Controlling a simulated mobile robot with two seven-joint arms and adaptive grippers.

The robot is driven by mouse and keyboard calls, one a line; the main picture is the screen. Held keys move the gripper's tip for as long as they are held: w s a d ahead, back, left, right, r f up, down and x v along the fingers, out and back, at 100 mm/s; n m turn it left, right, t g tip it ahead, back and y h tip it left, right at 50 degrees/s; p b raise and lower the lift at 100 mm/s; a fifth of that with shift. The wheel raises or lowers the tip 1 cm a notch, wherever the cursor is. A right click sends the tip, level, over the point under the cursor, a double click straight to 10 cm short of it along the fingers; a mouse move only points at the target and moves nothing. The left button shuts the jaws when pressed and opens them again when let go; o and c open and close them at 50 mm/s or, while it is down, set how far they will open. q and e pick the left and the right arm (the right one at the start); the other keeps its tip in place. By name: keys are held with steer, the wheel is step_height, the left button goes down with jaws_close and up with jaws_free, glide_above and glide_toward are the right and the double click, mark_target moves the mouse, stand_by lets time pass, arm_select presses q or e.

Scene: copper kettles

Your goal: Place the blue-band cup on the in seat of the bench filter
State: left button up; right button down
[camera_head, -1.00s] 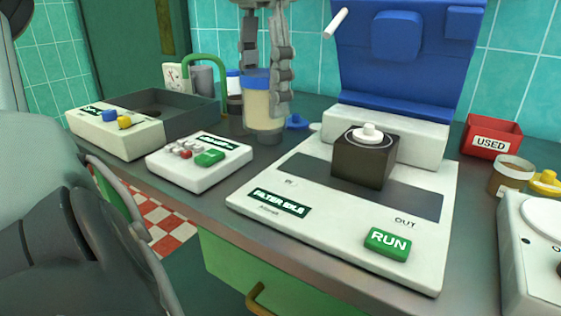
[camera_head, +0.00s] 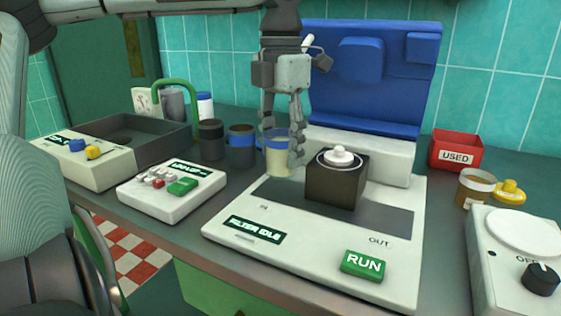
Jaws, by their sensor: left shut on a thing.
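The blue-band cup (camera_head: 278,162), with pale cream contents, is held upright by my left gripper (camera_head: 282,140), whose fingers close around its upper part. The cup is at the back left edge of the bench filter (camera_head: 310,245), behind the "IN" mark and left of a dark block (camera_head: 336,185) with a white knob. I cannot tell whether its base touches anything. The filter's display reads "FILTER IDLE", and a green RUN button (camera_head: 362,263) is at its front right, below the "OUT" mark. The blue lid (camera_head: 375,90) stands open. My right gripper is not in view.
Left of the held cup stand another cup with a blue rim (camera_head: 242,150) and a dark one (camera_head: 210,140). A keypad unit (camera_head: 150,207) is front left. A red USED bin (camera_head: 455,152), a brown jar (camera_head: 474,190) and a dial unit (camera_head: 520,260) are right.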

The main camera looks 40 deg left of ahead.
mark_target(280, 163)
arm_select(q)
step_height(280, 163, down, 4)
steer(key=shift+r, duration=0.25)
steer(key=shift+f, duration=0.1)
steer(key=o, duration=0.8)
steer(key=shift+o, duration=0.8)
